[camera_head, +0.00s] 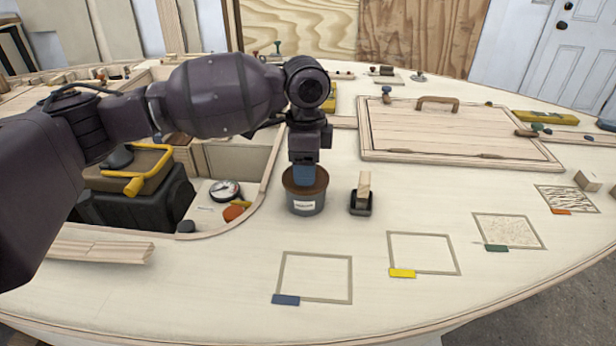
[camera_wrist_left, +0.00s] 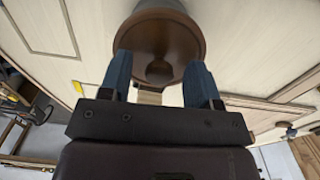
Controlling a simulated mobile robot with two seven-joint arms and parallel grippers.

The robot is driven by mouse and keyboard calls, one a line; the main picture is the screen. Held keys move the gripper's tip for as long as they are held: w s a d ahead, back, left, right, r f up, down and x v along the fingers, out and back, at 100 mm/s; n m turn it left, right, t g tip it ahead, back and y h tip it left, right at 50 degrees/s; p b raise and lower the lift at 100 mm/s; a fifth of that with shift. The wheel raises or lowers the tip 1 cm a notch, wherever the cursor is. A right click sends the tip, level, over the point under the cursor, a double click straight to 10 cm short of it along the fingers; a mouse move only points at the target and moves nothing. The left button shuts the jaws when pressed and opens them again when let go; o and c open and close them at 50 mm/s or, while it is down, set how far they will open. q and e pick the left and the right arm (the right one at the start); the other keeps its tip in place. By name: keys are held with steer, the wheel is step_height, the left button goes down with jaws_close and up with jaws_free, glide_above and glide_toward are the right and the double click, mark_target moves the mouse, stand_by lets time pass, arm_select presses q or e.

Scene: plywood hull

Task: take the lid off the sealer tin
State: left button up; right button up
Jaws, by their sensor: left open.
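The sealer tin (camera_head: 306,206) is a small grey tin with a pale label, standing upright on the plywood deck. Its brown round lid (camera_head: 318,184) sits on top. My left gripper (camera_head: 304,177) points down over the lid and hides its middle in the head view. In the left wrist view the lid (camera_wrist_left: 160,34) lies ahead of the blue fingers, with a round knob (camera_wrist_left: 159,72) between them. The left gripper is open, one finger on each side of the knob. Contact with the lid cannot be told. My right gripper is not in view.
A brush with a wooden handle in a dark tray (camera_head: 361,196) stands just right of the tin. An open hatch with a black and yellow case (camera_head: 135,205) lies to the left. A plank panel with a handle (camera_head: 450,133) lies behind right.

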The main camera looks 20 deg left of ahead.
arm_select(q)
steer(key=shift+r, duration=0.2)
steer(key=c, duration=1)
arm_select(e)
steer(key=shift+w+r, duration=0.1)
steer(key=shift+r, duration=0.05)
arm_select(q)
steer(key=shift+r+p, duration=2.75)
steer(key=shift+r, duration=7.25)
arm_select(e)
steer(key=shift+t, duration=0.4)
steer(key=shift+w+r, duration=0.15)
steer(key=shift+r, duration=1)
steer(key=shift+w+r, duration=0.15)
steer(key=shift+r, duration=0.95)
